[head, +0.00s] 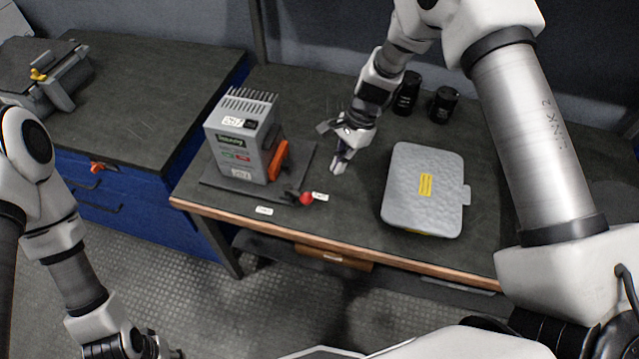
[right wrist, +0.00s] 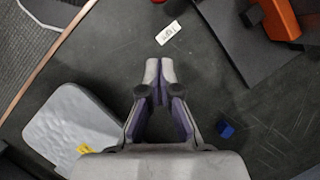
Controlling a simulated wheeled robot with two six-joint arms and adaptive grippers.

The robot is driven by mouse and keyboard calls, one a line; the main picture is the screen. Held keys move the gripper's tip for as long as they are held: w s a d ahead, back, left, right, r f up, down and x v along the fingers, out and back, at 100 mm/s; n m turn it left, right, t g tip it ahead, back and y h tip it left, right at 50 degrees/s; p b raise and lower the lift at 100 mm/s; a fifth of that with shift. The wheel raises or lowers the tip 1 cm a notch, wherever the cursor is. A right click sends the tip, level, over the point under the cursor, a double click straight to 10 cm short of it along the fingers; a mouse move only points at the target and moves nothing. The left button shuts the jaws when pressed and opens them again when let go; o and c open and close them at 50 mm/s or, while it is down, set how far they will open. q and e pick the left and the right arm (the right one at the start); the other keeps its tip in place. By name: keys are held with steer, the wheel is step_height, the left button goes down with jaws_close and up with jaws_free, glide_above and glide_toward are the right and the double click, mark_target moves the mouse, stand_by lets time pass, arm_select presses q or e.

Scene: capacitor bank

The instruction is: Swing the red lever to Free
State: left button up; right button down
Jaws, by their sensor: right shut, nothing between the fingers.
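The red lever (head: 306,198) is a short dark arm with a red knob at the front edge of the grey unit's base plate. Its knob lies between two small white labels, close to the right one (head: 320,196); their print is too small to read. My right gripper (head: 338,168) is shut and empty, behind and right of the knob, apart from it. In the right wrist view its fingertips (right wrist: 161,64) meet below a white label (right wrist: 170,31). My left gripper (head: 160,347) is partly cut off at the bottom edge, far from the lever; its fingers are unclear.
The grey unit (head: 232,142) with an orange handle (head: 278,160) stands left of my right gripper. A grey case (head: 425,180) lies to the right, and two black cylinders (head: 443,104) stand behind. A small blue block (right wrist: 226,130) lies beside the right gripper.

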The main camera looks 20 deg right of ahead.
mark_target(299, 194)
steer(key=x, duration=0.4)
steer(key=shift+s+r, duration=0.1)
steer(key=shift+s, duration=0.05)
steer(key=a, duration=0.1)
steer(key=a+p, duration=0.1)
steer(key=a+f, duration=0.1)
steer(key=shift+s+a+p, duration=0.2)
steer(key=shift+s+p, duration=0.15)
steer(key=shift+s, duration=0.05)
steer(key=shift+s+a, duration=0.2)
steer(key=shift+a, duration=0.2)
steer(key=shift+w, duration=0.1)
